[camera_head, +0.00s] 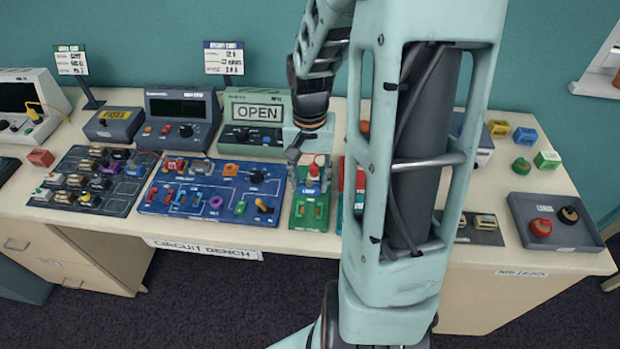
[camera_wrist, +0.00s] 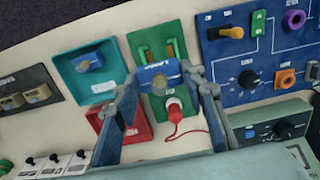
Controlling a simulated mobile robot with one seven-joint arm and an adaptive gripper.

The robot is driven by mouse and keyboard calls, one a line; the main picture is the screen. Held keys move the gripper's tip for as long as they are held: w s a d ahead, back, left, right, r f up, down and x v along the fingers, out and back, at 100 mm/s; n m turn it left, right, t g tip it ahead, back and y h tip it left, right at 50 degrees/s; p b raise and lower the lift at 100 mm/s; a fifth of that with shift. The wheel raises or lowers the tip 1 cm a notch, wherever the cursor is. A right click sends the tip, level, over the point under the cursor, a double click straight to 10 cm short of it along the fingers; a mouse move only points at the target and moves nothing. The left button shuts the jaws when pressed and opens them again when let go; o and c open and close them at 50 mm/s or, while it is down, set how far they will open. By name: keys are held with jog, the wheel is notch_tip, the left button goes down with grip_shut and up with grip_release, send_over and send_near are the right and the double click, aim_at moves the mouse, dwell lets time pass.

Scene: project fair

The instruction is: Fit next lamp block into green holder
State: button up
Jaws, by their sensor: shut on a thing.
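A blue lamp block (camera_wrist: 157,74) with a white label and a pale round bulb sits between the fingers of my gripper (camera_wrist: 165,88) in the wrist view. The gripper is shut on its sides. The block is over the middle of the green holder (camera_wrist: 146,42), which shows orange-and-green parts beyond the block and a red plug (camera_wrist: 174,106) with a red wire on the near side. In the head view my gripper (camera_head: 308,160) is at the green holder (camera_head: 298,219), with the blue block (camera_head: 312,185) low over it. I cannot tell whether the block is seated or just above.
A blue panel (camera_head: 150,205) with switches and knobs lies left of the holder. A meter reading OPEN (camera_head: 257,113) stands behind. A red tray (camera_wrist: 140,126) and a teal tray (camera_wrist: 114,58) lie close on the other side. A grey tray (camera_head: 580,238) holds two knobbed pieces at far right.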

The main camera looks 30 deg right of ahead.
jog(key=b, duration=0.6)
send_over(309, 211)
jog(key=shift+d+f, duration=0.1)
jog(key=shift+f, duration=3.5)
jog(key=shift+f+b, duration=0.45)
jog(key=shift+f, duration=0.25)
jog(key=o, duration=1.7)
jog(key=shift+r+p, duration=3.1)
jog(key=shift+r, duration=1)
jog(key=shift+w, duration=0.1)
